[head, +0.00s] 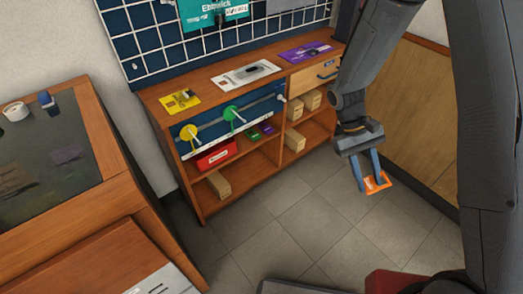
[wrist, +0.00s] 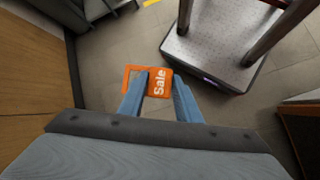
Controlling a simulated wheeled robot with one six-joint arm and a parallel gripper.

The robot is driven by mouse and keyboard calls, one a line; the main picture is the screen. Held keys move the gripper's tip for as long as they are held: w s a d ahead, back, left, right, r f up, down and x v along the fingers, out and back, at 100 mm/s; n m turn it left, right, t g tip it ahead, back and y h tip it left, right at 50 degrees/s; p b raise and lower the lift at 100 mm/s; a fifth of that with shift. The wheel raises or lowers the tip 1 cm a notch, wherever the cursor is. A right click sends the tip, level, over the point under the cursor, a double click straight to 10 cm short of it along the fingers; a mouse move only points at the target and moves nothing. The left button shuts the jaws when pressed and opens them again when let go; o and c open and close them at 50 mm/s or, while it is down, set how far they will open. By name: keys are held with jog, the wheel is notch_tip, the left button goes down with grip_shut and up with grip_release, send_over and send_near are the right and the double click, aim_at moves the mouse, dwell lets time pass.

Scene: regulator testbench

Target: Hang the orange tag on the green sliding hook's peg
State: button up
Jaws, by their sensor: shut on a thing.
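My gripper (head: 371,171) is shut on the orange tag (head: 378,184) and holds it in the air, to the right of the wooden cabinet and apart from it. In the wrist view the tag (wrist: 157,84) reads "Sale" and sits between the two blue fingers, with an opening at its left end. The green sliding hook (head: 231,114) is on a rail across the cabinet's front, with a pale peg sticking out. A yellow hook (head: 187,133) is on the same rail to its left. A whitish peg (head: 281,98) shows near the rail's right end.
The cabinet top (head: 212,87) carries yellow, white and purple cards. A red box (head: 216,156) and wooden blocks (head: 218,184) sit on the shelves below. A wooden desk (head: 105,140) stands at the left. The tiled floor (head: 300,215) before the cabinet is clear.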

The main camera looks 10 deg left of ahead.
jog(key=w+a+n+t+h+b, duration=0.4)
jog(key=w+a+n+t+b, duration=0.5)
jog(key=a+t, duration=0.35)
jog(key=s+a+f+n+t+y+b, duration=0.2)
jog(key=a+n+t+y+b, duration=0.7)
jog(key=a, duration=1.1)
jog(key=w+a+f+m, duration=0.1)
jog(key=w+a+m, duration=0.1)
jog(key=w+a, duration=0.4)
jog(key=shift+w+a+f+m+g+y+p, duration=0.15)
jog(key=shift+w+a+m+g+y+p, duration=0.2)
jog(key=shift+a, duration=0.45)
